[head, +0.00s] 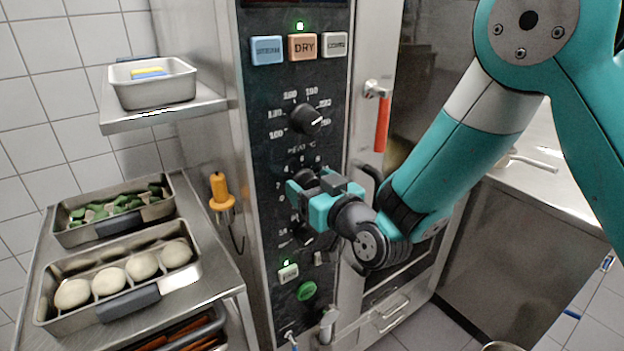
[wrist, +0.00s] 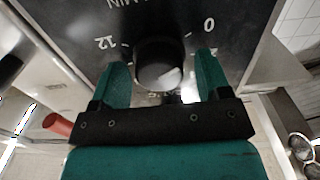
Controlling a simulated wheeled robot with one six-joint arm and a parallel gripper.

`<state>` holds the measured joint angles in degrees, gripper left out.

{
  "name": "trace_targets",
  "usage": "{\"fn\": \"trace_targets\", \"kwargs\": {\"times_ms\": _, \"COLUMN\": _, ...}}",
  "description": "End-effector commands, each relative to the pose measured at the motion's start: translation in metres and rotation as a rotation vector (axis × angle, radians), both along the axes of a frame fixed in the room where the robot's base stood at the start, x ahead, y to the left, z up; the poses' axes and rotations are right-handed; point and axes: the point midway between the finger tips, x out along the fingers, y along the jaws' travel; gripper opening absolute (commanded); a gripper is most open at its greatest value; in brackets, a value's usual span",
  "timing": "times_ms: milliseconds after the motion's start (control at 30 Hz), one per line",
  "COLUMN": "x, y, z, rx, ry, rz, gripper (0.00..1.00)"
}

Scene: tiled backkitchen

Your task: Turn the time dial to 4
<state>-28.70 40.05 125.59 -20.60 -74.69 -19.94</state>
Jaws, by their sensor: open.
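The time dial (wrist: 160,62) is a dark round knob on the black control panel. In the wrist view it sits between the two teal fingers of my gripper (wrist: 162,70), with "MIN", "12" and "0" printed upside down around it. I cannot make out its pointer or setting. The fingers are apart, one on each side of the knob; whether either touches it I cannot tell. In the head view my gripper (head: 312,192) is at the panel and covers most of the dial and part of its number ring.
A temperature knob (head: 306,119) is above, under blue, orange "DRY" and grey buttons (head: 302,46). A red-handled latch (head: 382,120) is to the right. Trays of dough (head: 120,275) and green pieces (head: 115,210) stand on the left rack.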

Motion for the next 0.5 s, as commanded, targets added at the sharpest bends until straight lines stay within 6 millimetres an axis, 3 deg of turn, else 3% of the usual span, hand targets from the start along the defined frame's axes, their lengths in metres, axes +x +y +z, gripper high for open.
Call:
{"fn": "trace_targets", "kwargs": {"times_ms": 133, "x": -0.0001, "y": 0.0000, "z": -0.0003, "rx": 0.000, "ry": 0.000, "rz": 0.000, "gripper": 0.70}}
{"fn": "trace_targets", "kwargs": {"times_ms": 333, "x": -0.0001, "y": 0.0000, "z": -0.0001, "rx": 0.000, "ry": 0.000, "rz": 0.000, "gripper": 0.27}}
{"fn": "trace_targets", "kwargs": {"times_ms": 500, "x": 0.0002, "y": 0.0001, "z": 0.0003, "rx": 0.001, "ry": -0.002, "rz": 0.000, "gripper": 0.24}}
